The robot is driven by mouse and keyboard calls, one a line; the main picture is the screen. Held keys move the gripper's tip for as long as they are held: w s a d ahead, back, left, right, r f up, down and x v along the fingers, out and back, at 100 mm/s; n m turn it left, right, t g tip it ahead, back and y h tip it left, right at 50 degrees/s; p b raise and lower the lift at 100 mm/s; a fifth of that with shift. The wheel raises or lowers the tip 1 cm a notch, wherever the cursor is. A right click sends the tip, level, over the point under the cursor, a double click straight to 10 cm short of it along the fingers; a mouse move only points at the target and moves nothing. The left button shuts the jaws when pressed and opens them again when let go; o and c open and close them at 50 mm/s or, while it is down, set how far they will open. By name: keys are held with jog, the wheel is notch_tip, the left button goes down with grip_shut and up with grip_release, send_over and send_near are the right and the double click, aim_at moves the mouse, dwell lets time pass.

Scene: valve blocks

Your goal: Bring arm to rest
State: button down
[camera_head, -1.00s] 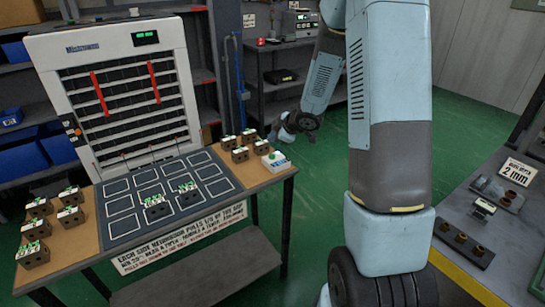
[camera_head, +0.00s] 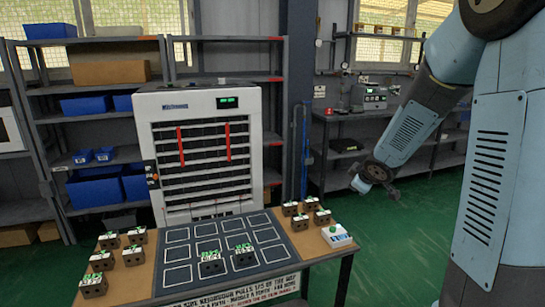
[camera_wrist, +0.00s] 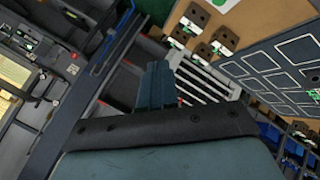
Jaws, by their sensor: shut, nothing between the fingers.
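My arm (camera_head: 410,130) is folded at the right of the head view, and its lower end hangs in the air right of the work table (camera_head: 135,270). In the wrist view my gripper (camera_wrist: 156,68) is shut, with its fingers together and nothing between them. It touches nothing that I can see. Two dark valve blocks with green-marked tops, one at left (camera_head: 211,264) and one at right (camera_head: 244,256), stand on the grey grid mat (camera_head: 178,276). Several more blocks stand left (camera_head: 133,256) and right (camera_head: 300,222) of the mat.
A white cabinet (camera_head: 200,104) with red strips stands behind the mat. Shelves with blue bins (camera_head: 95,190) are at left, and a bench (camera_head: 345,118) is behind my arm. Green floor (camera_head: 410,225) is open right of the table.

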jog(key=s+d+r+m+g+h, duration=0.1)
jog(key=s+d+r+m+h, duration=0.15)
jog(key=s+r+m, duration=0.75)
jog(key=s+a+r+g+y, duration=0.1)
jog(key=s+a, duration=0.2)
jog(key=s, duration=0.8)
jog(key=s+a+r+m+g+y, duration=0.1)
jog(key=s+a+r, duration=0.1)
jog(key=s, duration=1)
jog(key=shift+a+r+g, duration=0.2)
jog(key=shift+a+g, duration=0.1)
jog(key=shift+a, duration=0.4)
jog(key=shift+a, duration=0.1)
